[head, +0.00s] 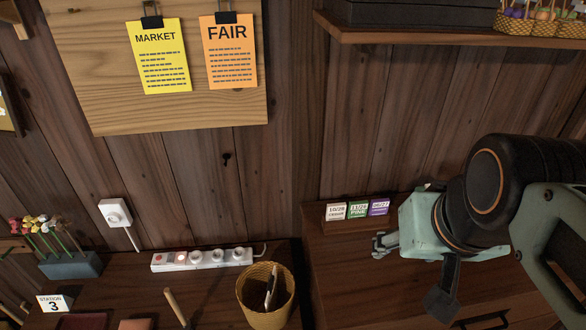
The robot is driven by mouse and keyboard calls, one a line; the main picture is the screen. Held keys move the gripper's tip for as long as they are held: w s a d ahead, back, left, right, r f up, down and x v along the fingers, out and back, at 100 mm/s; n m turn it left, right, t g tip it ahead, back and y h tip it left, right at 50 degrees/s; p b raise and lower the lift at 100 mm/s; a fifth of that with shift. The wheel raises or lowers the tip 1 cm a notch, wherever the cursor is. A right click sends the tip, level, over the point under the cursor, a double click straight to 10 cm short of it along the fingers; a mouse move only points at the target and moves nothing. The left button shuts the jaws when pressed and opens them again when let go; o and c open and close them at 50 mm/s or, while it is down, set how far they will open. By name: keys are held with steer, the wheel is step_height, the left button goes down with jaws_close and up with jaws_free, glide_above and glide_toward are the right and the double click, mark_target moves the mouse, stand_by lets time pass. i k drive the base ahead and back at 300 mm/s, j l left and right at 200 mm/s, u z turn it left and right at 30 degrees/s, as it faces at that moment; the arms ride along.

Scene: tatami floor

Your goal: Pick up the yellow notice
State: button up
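The yellow notice (161,62), headed MARKET, hangs in a black clip on the light wooden board (105,100) at the upper left of the head view. It hangs slightly tilted, beside the orange FAIR notice (230,62). My gripper (380,243) is low and to the right, in front of the dark wooden cabinet. It is well apart from the notice and points left. Its fingers are small and partly hidden, so I cannot tell whether they are open or shut.
A shelf (420,38) with a dark box and baskets juts out at the upper right. Below the board are a power strip (203,259), a wicker basket (265,310), a white wall socket (115,211) and a blue-grey holder (70,266). Small labelled cards (358,208) stand near my gripper.

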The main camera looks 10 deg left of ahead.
mark_target(156, 43)
steer(key=u, duration=1.3)
steer(key=j+z, duration=0.2)
steer(key=z, duration=0.65)
steer(key=j+z, duration=0.25)
steer(key=j, duration=0.15)
steer(key=j+z, duration=0.4)
steer(key=j, duration=0.3)
steer(key=k+j+z, duration=0.1)
steer(key=j, duration=0.35)
